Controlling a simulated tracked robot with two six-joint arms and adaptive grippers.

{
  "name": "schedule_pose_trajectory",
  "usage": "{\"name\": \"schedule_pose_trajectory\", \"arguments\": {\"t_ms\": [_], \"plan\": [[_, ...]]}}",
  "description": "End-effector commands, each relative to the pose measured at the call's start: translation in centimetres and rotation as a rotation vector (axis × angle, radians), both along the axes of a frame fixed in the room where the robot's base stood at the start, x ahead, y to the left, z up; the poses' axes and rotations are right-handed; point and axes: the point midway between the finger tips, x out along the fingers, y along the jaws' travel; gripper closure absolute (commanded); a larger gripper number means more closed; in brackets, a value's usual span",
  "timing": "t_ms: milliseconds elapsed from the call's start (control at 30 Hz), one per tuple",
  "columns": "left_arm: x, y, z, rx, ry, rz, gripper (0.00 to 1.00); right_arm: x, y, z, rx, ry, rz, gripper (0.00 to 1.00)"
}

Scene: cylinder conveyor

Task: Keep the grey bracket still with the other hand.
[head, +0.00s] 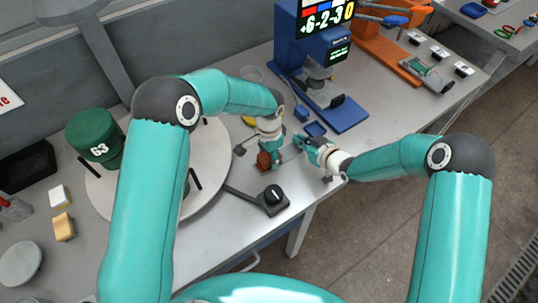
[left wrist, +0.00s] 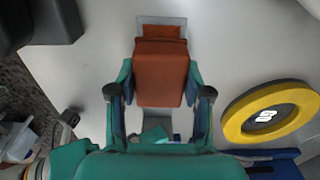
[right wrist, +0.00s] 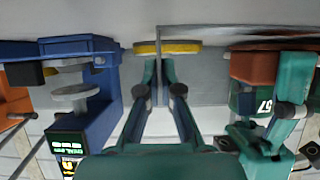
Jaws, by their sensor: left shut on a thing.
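An orange-brown block (left wrist: 160,70) sits between the two fingers of my left gripper (left wrist: 160,85), which is shut on its sides. In the head view this block (head: 264,160) is low at the table's front edge, under my left gripper. A flat grey piece (left wrist: 162,20) shows beyond the block. In the right wrist view the grey bracket (right wrist: 203,85) appears as a plate with a thin upright edge. My right gripper (right wrist: 159,62) has its fingertips close together around or beside that edge; contact is unclear. In the head view, my right gripper (head: 310,147) is right of the block.
A blue stand with a display (head: 318,50) is behind the grippers. A round white turntable (head: 215,150) bears a green canister (head: 95,138) at left. A black knob box (head: 273,197) is near the front edge. A yellow ring (left wrist: 270,112) lies beside the block.

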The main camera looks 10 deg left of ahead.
Motion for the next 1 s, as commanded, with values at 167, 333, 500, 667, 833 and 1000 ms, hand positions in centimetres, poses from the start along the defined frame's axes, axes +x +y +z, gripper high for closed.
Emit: {"name": "schedule_pose_trajectory", "arguments": {"t_ms": [167, 333, 500, 667, 833, 1000], "plan": [[0.02, -0.01, -0.04, -0.001, -0.001, 0.000, 0.84, -0.47, 0.02, -0.75, -0.005, 0.019, 0.003, 1.00], [0.02, -0.01, -0.05, -0.001, -0.001, 0.000, 0.84, -0.50, 0.02, -0.78, -0.005, 0.019, 0.003, 1.00], [0.01, 0.00, -0.15, 0.000, 0.000, 0.000, 0.84, -0.52, 0.03, -0.81, -0.005, 0.020, 0.003, 1.00], [0.01, 0.01, -0.34, 0.000, 0.000, 0.000, 0.84, -0.52, 0.03, -0.81, -0.005, 0.020, 0.003, 1.00], [0.02, 0.02, -0.54, 0.000, 0.000, 0.000, 0.84, -0.52, 0.03, -0.81, -0.005, 0.020, 0.003, 1.00], [0.03, 0.02, -0.74, 0.001, -0.001, 0.000, 0.84, -0.52, 0.03, -0.82, -0.005, 0.020, 0.003, 1.00]]}}
